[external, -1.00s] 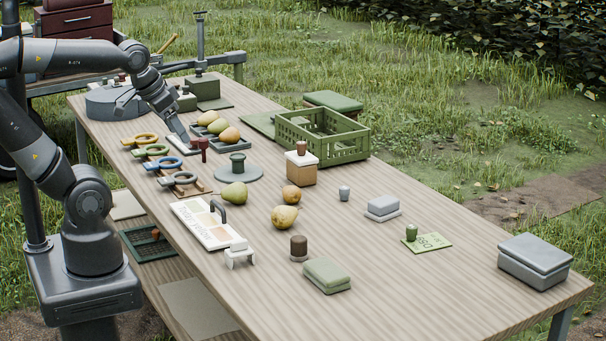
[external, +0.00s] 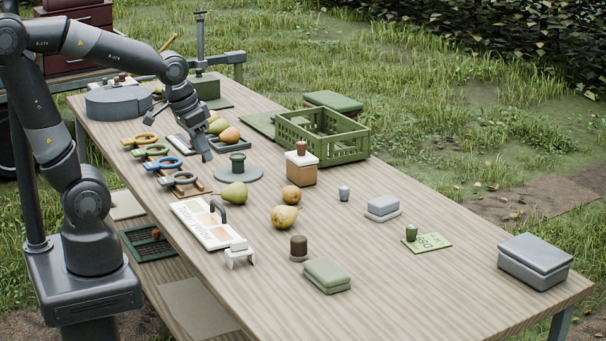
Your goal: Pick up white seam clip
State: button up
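A small white clip-like piece (external: 239,254), which I take for the white seam clip, stands on the table's near side, at the lower right corner of the white board. It has a blocky top and short legs. My gripper (external: 207,158) points down above the table, up and to the left of this piece and well apart from it. It is near the grey disc with the green knob. Its fingers are too small to tell open from shut, and I see nothing held.
The white board (external: 192,219) with a dark handle lies beside the clip. Ring-handled tools (external: 181,179) lie to the left. Pears (external: 285,218), a brown cylinder (external: 299,249) and a green block (external: 327,276) are nearby. A green crate (external: 310,127) stands behind.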

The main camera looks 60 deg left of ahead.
jog(key=w+d+f+g, duration=0.2)
jog(key=w+d+f, duration=0.15)
jog(key=f, duration=0.25)
jog(key=g, duration=0.2)
send_over(239, 240)
jog(key=shift+m, duration=0.3)
notch_tip(239, 240, down, 9)
jog(key=shift+r, duration=0.1)
jog(key=shift+d+f, duration=0.1)
jog(key=shift+f, duration=5.35)
jog(key=shift+c, duration=0.6)
jog(key=c, duration=0.4)
